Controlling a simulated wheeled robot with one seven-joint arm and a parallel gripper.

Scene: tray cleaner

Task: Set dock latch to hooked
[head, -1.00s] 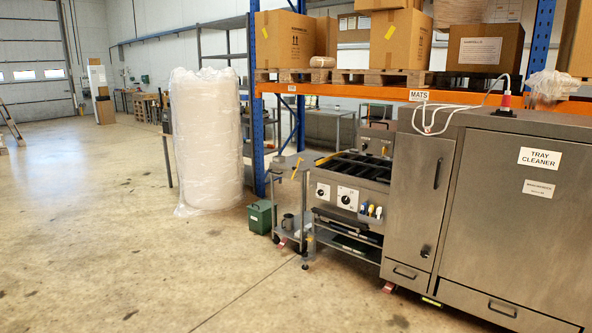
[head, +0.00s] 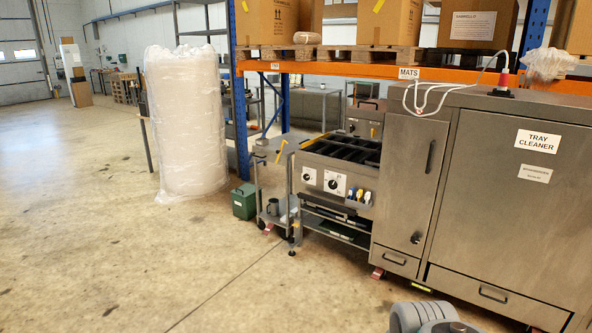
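The steel tray cleaner (head: 509,207) stands at the right, with its labelled door and a narrower door (head: 410,175) shut. A steel unit with dials (head: 322,180) adjoins its left side, and a small steel cart (head: 256,187) stands left of that. A short yellow bar (head: 281,151) slants up at the cart's top. I cannot make out for certain which part is the dock latch, or its position. A grey rounded part of my arm shows at the bottom edge. My gripper is not in view.
A green box (head: 244,202) sits on the floor left of the cart. A tall wrapped roll (head: 186,125) stands behind it. Blue and orange racking (head: 345,70) with cartons stands behind the machines. The concrete floor in front and at left is clear.

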